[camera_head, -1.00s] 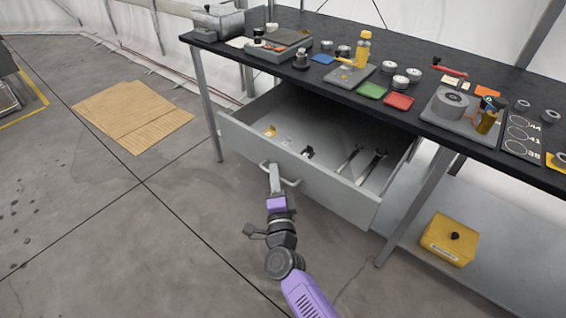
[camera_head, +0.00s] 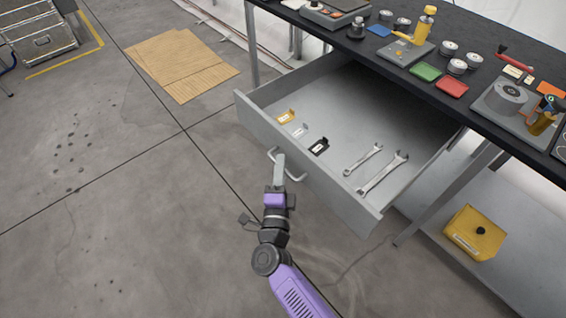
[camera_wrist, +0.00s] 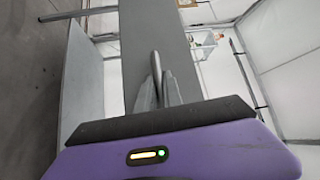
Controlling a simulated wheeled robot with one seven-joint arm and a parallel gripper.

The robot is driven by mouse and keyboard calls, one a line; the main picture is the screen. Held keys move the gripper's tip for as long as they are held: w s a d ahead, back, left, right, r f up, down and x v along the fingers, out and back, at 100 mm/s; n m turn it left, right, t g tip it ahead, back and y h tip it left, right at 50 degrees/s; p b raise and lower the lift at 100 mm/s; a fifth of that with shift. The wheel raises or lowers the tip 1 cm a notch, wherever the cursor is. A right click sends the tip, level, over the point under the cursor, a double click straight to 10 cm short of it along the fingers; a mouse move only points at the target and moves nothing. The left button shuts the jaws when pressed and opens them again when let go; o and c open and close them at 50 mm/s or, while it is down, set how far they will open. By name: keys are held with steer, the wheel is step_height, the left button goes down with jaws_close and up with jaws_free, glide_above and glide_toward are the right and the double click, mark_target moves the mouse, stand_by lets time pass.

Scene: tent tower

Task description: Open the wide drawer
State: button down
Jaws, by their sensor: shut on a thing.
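The wide drawer (camera_head: 300,172) is a grey drawer under the black workbench. It stands pulled well out, with its inside showing. Its bow handle (camera_head: 296,176) is on the middle of the front panel. My gripper (camera_head: 278,158) is at the handle and shut on it; the fingers hide part of the bar. In the drawer lie two wrenches (camera_head: 384,173) and several small clips, one yellow (camera_head: 286,118) and one black (camera_head: 319,147).
The black workbench (camera_head: 440,100) carries tins, a green tray (camera_head: 426,71), a red tray (camera_head: 452,87) and tools. A yellow box (camera_head: 474,233) sits on the low shelf at right. Cardboard (camera_head: 180,65) lies on the floor at upper left. The floor left of the drawer is clear.

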steer(key=shift+f, duration=0.1)
steer(key=c, duration=1.8)
jaws_free()
steer(key=shift+o, duration=0.2)
steer(key=s+a+f, duration=0.1)
steer(key=s, duration=0.6)
steer(key=shift+s, duration=0.35)
